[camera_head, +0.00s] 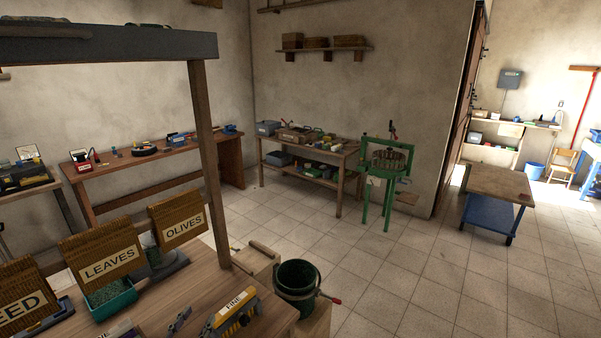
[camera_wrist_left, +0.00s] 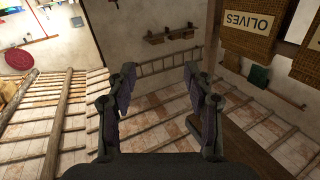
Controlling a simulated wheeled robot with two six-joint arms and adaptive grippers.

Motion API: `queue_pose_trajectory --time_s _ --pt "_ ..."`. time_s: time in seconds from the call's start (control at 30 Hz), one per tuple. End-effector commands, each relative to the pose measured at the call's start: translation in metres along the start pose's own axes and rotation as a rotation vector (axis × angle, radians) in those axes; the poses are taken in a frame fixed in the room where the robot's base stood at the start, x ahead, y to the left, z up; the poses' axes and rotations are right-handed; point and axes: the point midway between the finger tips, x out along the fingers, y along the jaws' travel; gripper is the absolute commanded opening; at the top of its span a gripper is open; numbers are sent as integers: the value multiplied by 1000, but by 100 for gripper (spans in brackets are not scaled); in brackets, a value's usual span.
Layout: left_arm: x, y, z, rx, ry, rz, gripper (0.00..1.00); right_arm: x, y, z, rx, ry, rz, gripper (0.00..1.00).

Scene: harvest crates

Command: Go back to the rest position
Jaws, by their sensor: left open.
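My left gripper (camera_head: 213,317) shows only in part, at the bottom edge of the head view, in front of the wooden bench. In the left wrist view my left gripper (camera_wrist_left: 166,85) has its two dark fingers spread wide, with nothing between them. The rest of my left arm is out of the head view. My right gripper is not in view.
The bench (camera_head: 175,285) carries a box marked FINE (camera_head: 236,302). Woven panels marked LEAVES (camera_head: 101,258) and OLIVES (camera_head: 179,219) hang above it, beside a wooden post (camera_head: 208,160). A dark bucket (camera_head: 297,283) stands right of the bench.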

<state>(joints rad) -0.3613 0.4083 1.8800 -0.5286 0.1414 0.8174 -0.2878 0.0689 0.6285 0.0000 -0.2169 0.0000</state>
Motion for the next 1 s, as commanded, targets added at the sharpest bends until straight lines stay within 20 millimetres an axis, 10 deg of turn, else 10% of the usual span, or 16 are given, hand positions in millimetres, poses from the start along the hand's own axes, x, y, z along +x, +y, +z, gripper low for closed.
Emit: queue_pose_trajectory --time_s 0.33,0.87,1.0 --pt "-58 -18 43 -40 -501 -363 52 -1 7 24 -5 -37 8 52" --pt "-204 72 69 -97 -1266 -156 52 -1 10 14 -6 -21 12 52" --pt "-201 72 121 -98 -1301 -148 52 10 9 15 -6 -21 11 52"
